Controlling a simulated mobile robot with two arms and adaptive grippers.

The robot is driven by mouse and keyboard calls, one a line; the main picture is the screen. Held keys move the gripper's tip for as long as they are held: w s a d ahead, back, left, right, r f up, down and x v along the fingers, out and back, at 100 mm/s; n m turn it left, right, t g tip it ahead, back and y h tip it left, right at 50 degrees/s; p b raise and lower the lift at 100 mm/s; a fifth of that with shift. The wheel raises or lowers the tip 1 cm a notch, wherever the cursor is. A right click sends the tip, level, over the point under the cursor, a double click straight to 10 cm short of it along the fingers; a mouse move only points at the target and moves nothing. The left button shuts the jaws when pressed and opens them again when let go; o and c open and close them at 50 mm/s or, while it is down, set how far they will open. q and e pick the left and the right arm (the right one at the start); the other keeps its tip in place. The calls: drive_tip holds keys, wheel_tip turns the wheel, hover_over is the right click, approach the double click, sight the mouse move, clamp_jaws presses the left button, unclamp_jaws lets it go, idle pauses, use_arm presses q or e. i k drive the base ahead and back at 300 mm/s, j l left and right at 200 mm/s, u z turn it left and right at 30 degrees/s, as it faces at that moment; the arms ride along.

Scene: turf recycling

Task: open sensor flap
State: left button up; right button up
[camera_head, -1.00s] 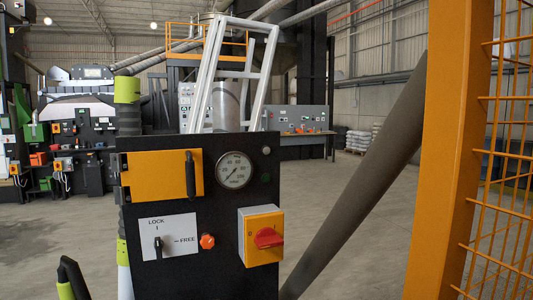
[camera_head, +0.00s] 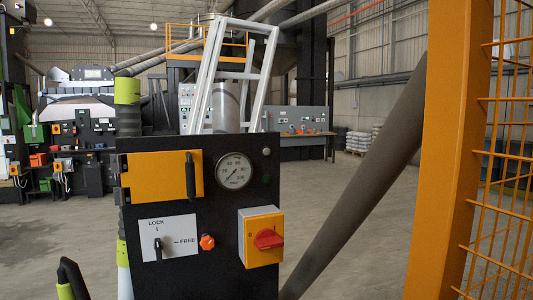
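The sensor flap (camera_head: 158,176) is a flat orange plate at the upper left of a black control panel (camera_head: 220,205). A black upright handle (camera_head: 191,177) sits at its right edge, and a hinge is at its left side. The flap looks shut or nearly shut against the panel. Below it is a white LOCK/FREE plate (camera_head: 178,227) with a black lever (camera_head: 158,247), which points up towards LOCK.
The panel also carries a round gauge (camera_head: 234,171), an orange knob (camera_head: 207,242) and a red rotary switch (camera_head: 268,239) on a yellow box. A slanted dark pipe (camera_head: 365,170) and an orange fence post (camera_head: 447,150) stand to the right. Open floor lies behind.

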sight(148, 177)
drive_tip(key=i+j+z, duration=0.15)
drive_tip(key=j, duration=0.2)
drive_tip(key=i+j+z, duration=0.15)
drive_tip(key=j, duration=0.25)
drive_tip(key=i+j+z, duration=0.15)
drive_tip(key=j, duration=0.25)
drive_tip(key=i, duration=0.05)
